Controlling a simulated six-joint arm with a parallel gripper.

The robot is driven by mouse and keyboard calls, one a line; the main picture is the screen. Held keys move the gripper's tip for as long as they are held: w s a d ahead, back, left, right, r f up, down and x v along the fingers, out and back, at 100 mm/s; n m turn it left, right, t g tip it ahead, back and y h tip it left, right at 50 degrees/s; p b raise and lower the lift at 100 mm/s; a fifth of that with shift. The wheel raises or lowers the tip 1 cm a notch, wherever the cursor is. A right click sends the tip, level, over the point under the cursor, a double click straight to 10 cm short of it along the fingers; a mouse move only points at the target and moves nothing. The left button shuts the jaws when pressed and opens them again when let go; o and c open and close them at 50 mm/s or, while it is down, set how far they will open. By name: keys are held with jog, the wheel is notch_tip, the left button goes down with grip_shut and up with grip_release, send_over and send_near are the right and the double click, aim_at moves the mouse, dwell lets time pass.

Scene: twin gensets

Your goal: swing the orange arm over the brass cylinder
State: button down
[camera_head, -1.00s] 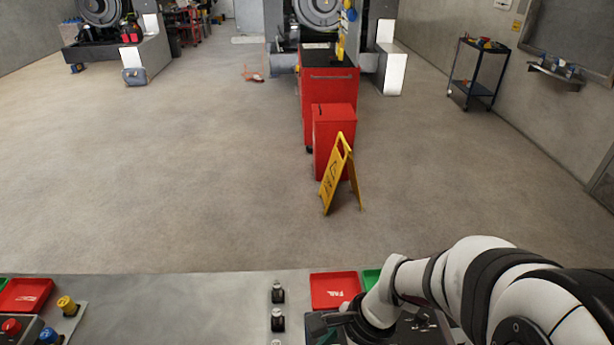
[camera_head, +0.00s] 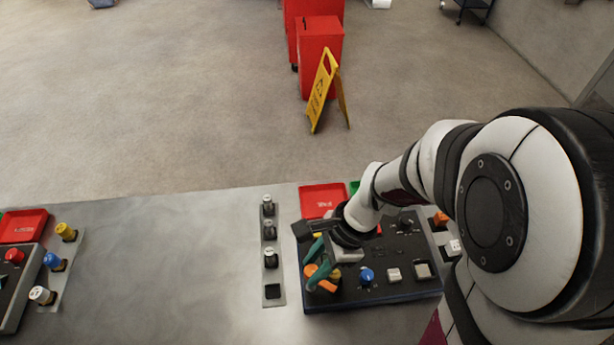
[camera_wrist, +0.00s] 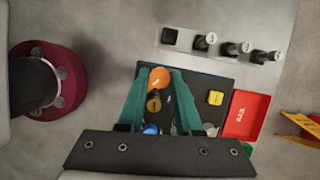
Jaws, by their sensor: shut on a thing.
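The orange arm shows as a rounded orange piece (camera_wrist: 160,77) between the tips of my gripper's teal fingers (camera_wrist: 159,84) in the wrist view. My gripper (camera_head: 313,268) is shut on it, at the front left corner of the dark control panel (camera_head: 385,292). Parts of the orange arm (camera_head: 327,285) show around the fingers in the head view. The brass cylinder (camera_wrist: 153,103) shows between the fingers in the wrist view, next to the orange piece. I cannot tell whether the orange arm covers it.
The panel carries a blue knob (camera_head: 366,276), pale buttons (camera_head: 394,275) and a yellow button (camera_wrist: 215,98). A strip with several dark plugs (camera_head: 269,230) stands to its left. A red tray (camera_head: 320,199) lies behind it.

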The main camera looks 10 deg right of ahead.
jog(key=n+g, duration=0.1)
jog(key=n, duration=0.3)
jog(key=shift+w+g, duration=0.1)
jog(key=shift+g, duration=0.2)
jog(key=shift+a+n+g+h, duration=0.1)
jog(key=shift+n+g+h, duration=0.45)
jog(key=shift+n, duration=1.25)
jog(key=c, duration=0.6)
grip_release()
